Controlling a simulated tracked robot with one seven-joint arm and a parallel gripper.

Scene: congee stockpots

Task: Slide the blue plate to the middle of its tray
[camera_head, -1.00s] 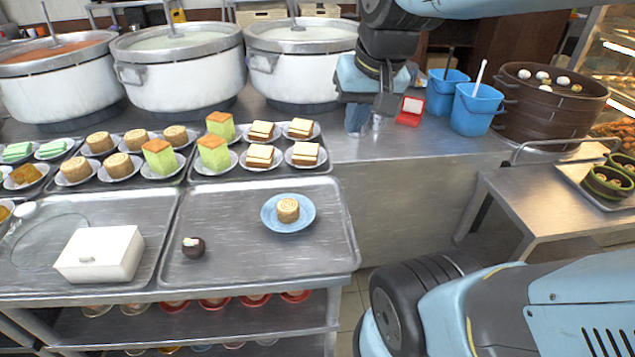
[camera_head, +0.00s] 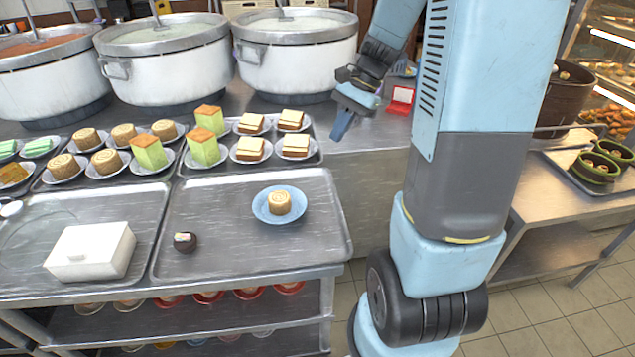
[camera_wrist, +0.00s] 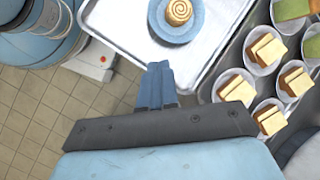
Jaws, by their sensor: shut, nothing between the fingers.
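The blue plate (camera_head: 263,214) carries a round, swirl-topped pastry (camera_head: 279,203) and lies right of the middle of its metal tray (camera_head: 215,262), toward the back. The plate also shows in the wrist view (camera_wrist: 190,38) at the top. My gripper (camera_head: 340,128) is shut and empty. In the head view it is above the counter, behind and to the right of the tray, apart from the plate. In the wrist view its blue fingers (camera_wrist: 158,84) point toward the tray's edge, below the plate.
A white lidded box (camera_head: 90,252) stands on the neighbouring tray. Several small plates of cakes (camera_head: 250,149) fill the trays behind. Large pots (camera_head: 295,60) stand at the back, and a red box (camera_head: 401,98) is right of my gripper.

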